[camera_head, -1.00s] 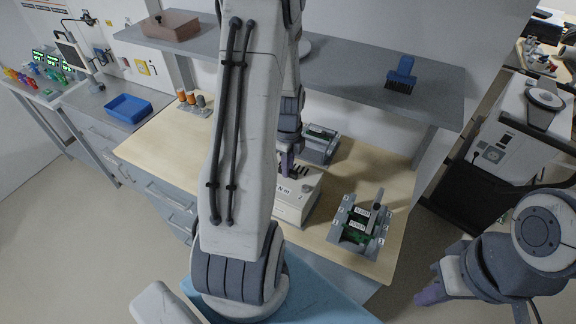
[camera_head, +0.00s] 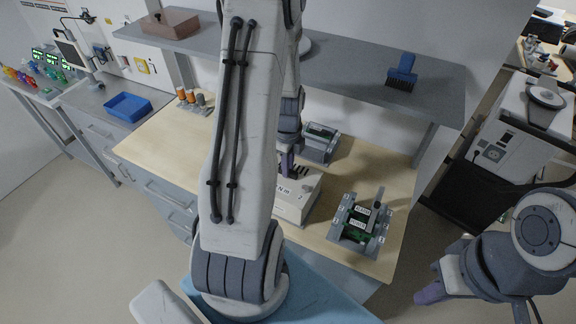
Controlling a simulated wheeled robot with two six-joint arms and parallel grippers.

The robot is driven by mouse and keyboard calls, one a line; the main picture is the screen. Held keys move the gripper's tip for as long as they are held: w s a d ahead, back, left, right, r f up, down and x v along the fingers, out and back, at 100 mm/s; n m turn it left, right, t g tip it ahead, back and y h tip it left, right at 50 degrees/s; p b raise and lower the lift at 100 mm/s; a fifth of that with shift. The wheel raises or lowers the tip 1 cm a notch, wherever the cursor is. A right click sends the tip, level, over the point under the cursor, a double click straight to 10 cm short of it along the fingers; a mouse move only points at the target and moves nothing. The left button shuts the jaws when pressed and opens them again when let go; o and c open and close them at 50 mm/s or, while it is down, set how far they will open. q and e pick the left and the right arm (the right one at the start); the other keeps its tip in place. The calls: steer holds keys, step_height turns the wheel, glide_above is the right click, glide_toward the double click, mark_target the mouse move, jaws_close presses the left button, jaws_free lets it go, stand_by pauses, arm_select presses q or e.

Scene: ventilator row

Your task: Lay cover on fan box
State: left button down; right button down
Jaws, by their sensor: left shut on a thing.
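My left gripper (camera_head: 288,162) reaches down behind my own large arm link, at the back of a pale box (camera_head: 296,200) with dark lettering on its front. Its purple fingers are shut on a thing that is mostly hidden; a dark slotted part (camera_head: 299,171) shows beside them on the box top. I cannot tell whether that part is the cover. A grey open holder (camera_head: 342,236) with green boards and white labels stands to the right on the wooden bench. My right gripper (camera_head: 428,294) hangs off the bench at the lower right, holding nothing visible; its finger gap is unclear.
A grey unit (camera_head: 318,146) with a green panel stands at the bench's back. Orange and grey pieces (camera_head: 192,101) stand at its left. A shelf (camera_head: 350,82) with a blue brush (camera_head: 402,72) overhangs the bench. A blue tray (camera_head: 127,107) lies on the left counter.

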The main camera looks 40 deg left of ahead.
stand_by(0.3)
arm_select(q)
steer(key=c, duration=0.7)
jaws_free()
steer(key=shift+c, duration=0.2)
step_height(320, 180, up, 7)
steer(key=p, duration=0.6)
